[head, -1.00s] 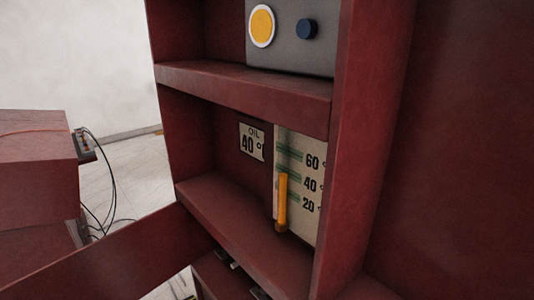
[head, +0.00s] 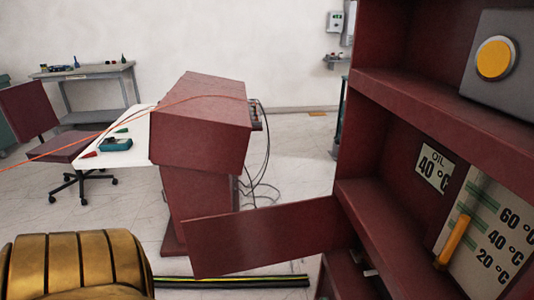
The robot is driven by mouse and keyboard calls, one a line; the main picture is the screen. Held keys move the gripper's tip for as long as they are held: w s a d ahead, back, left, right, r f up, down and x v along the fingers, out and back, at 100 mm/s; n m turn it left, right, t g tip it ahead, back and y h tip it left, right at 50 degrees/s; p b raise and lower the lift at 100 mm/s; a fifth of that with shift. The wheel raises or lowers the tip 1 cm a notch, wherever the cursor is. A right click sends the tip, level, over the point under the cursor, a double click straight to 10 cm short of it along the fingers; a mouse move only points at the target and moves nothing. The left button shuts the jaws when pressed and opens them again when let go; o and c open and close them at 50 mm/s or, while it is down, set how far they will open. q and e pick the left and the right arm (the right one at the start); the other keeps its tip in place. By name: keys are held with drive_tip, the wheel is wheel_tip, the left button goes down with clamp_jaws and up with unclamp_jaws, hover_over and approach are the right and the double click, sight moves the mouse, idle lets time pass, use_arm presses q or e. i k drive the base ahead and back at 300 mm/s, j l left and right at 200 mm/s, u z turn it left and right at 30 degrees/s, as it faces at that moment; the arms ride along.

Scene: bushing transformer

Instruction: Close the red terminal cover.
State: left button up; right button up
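A dark red flat panel (head: 262,237), which looks like the terminal cover, stands open in the head view. It sticks out to the left from the lower left edge of the dark red cabinet (head: 372,215). Its right end meets the cabinet and its left end is free. Below and behind that joint, the lower cabinet opening is mostly hidden, with only small metal parts showing. Neither of my grippers is in view.
A red console (head: 205,115) with cables stands behind the panel. A chair (head: 60,140) and a grey workbench (head: 85,72) are further back left. A gold ribbed part (head: 75,265) fills the lower left corner. A black-yellow strip (head: 235,281) lies on the floor.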

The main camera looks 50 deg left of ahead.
sight(222, 245)
drive_tip(key=i+j, duration=0.1)
drive_tip(key=j, duration=2.85)
drive_tip(key=j+z, duration=1)
drive_tip(key=z, duration=0.15)
drive_tip(key=k+j+z, duration=0.2)
drive_tip(key=z, duration=0.15)
drive_tip(key=j, duration=0.1)
